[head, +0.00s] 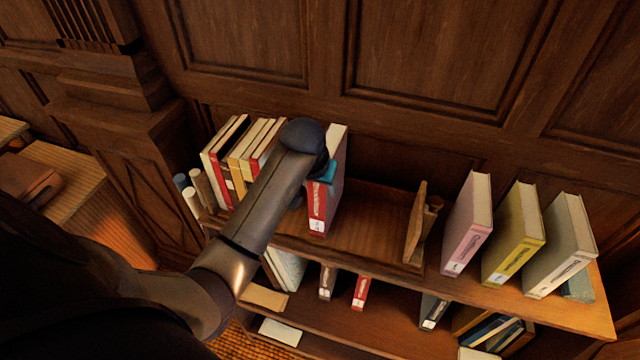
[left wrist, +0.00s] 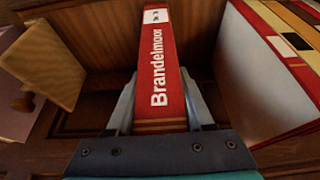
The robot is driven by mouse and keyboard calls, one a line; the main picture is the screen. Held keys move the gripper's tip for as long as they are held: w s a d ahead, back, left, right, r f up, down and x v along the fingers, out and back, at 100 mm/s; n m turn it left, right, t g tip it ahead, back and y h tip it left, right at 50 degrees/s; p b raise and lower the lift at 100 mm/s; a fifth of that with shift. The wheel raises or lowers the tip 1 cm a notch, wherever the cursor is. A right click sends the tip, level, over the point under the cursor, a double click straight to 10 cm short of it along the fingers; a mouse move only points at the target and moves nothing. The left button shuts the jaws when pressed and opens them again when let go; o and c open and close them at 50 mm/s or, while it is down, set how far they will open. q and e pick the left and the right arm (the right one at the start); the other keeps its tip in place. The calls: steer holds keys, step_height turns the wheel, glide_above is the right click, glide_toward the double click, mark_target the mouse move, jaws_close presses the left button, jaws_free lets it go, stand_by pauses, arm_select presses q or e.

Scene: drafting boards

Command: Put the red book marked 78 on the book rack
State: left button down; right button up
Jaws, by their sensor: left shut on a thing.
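A red book (head: 318,210) with a white spine label stands upright in my left gripper (head: 322,178). In the left wrist view the red book (left wrist: 160,60) shows the word Brandelmoor, and the gripper's fingers (left wrist: 160,108) are shut on both its sides. The number on its label is too small to read surely. The wooden book rack (head: 375,215) lies on the shelf top, and its right end board (head: 416,222) stands upright. The book is over the rack's left part, beside its row of books; I cannot tell whether its bottom touches the rack. My right gripper is not in view.
Several books (head: 238,160) lean in a row left of the held book. The rack is bare between the held book and the end board. Pink (head: 467,225), yellow (head: 514,235) and grey (head: 560,245) books stand to the right. Lower shelves (head: 385,312) hold more books.

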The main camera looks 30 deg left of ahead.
arm_select(q)
steer(key=shift+c, duration=1.4)
jaws_free()
steer(key=v, duration=1.2)
steer(key=shift+r, duration=0.15)
